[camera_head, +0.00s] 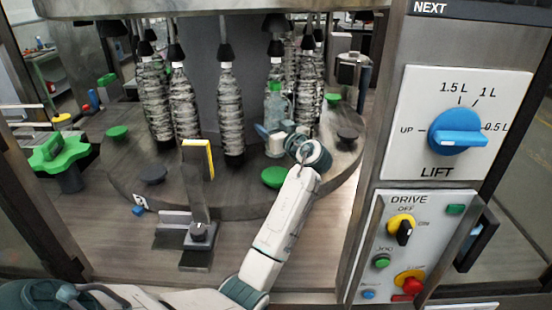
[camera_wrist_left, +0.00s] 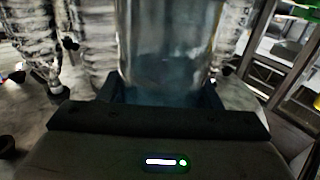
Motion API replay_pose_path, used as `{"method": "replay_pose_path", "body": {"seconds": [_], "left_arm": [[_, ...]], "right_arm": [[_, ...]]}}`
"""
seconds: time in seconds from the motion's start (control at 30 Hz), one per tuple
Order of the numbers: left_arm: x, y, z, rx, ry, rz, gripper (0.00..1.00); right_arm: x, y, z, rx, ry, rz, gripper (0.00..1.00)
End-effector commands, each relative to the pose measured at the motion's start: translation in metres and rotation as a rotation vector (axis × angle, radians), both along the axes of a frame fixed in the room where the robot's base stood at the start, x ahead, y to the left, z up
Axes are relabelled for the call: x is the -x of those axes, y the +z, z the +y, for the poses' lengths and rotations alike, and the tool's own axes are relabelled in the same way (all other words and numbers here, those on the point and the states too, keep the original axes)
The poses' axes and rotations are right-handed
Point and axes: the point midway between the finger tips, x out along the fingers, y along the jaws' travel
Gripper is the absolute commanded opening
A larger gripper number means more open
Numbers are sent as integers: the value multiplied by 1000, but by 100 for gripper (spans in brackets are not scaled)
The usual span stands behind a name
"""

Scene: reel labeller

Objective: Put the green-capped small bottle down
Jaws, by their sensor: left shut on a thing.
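The green-capped small bottle (camera_head: 274,106) is clear and stands upright over the round turntable (camera_head: 230,195), among the taller bottles. My left gripper (camera_head: 273,138) reaches in from the front right and is shut on the bottle's lower body. In the left wrist view the clear bottle (camera_wrist_left: 165,45) fills the space between the jaws (camera_wrist_left: 158,98); its cap is out of that picture. The gripper partly hides the bottle's lower part, and I cannot tell whether its base touches the turntable. My right gripper is not in view.
Tall patterned bottles (camera_head: 230,110) stand under dark heads (camera_head: 226,53) left of and behind the small bottle. A green disc (camera_head: 274,177) and dark discs (camera_head: 151,174) lie on the turntable. A bracket with a yellow edge (camera_head: 198,160) stands in front. The control panel (camera_head: 462,125) is at right.

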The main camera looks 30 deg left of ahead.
Motion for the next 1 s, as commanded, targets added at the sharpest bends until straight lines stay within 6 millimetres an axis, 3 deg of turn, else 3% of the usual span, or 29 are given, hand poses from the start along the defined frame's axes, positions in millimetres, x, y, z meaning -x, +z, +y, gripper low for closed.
{"method": "replay_pose_path", "body": {"seconds": [0.1, 0.27, 0.5, 0.87, 0.9, 1.0], "left_arm": [[0, -22, 0, -1, -1, 0, 18], [0, -35, 0, -1, -3, 0, 18], [0, -72, 0, -2, -3, 1, 18], [0, -78, 0, -1, -3, -3, 18], [0, -79, -1, 0, -3, -1, 62], [0, -78, -1, 0, -3, 0, 80]], "right_arm": [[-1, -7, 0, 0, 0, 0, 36], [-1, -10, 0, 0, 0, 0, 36], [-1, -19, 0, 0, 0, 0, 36], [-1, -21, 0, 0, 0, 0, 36], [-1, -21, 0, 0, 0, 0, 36], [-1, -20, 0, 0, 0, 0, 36]]}}
